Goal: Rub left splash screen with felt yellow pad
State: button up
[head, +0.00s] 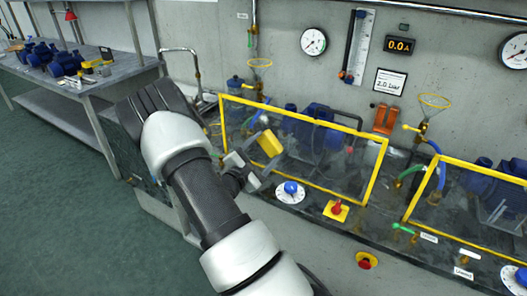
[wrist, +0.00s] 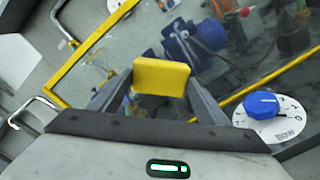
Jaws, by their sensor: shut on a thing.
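The left splash screen (head: 325,161) is a clear panel in a yellow frame, standing in front of a blue pump; it also shows in the wrist view (wrist: 235,65). Its surface looks smudged. My gripper (head: 262,152) is shut on the yellow felt pad (head: 269,143), which shows between the fingers in the wrist view (wrist: 161,77). The pad is in front of the left part of the screen. I cannot tell whether it touches the panel. My arm hides part of the bench left of the screen.
A blue knob (head: 291,188) on a white dial and a red knob on a yellow plate (head: 336,210) sit below the screen. A second yellow-framed screen (head: 470,205) stands at the right. A side table (head: 90,82) with blue pumps stands at the left. Green floor (head: 50,190) is clear.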

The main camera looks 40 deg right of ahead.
aim_at(267, 139)
jog(key=shift+w+d, duration=0.1)
jog(key=shift+d, duration=0.15)
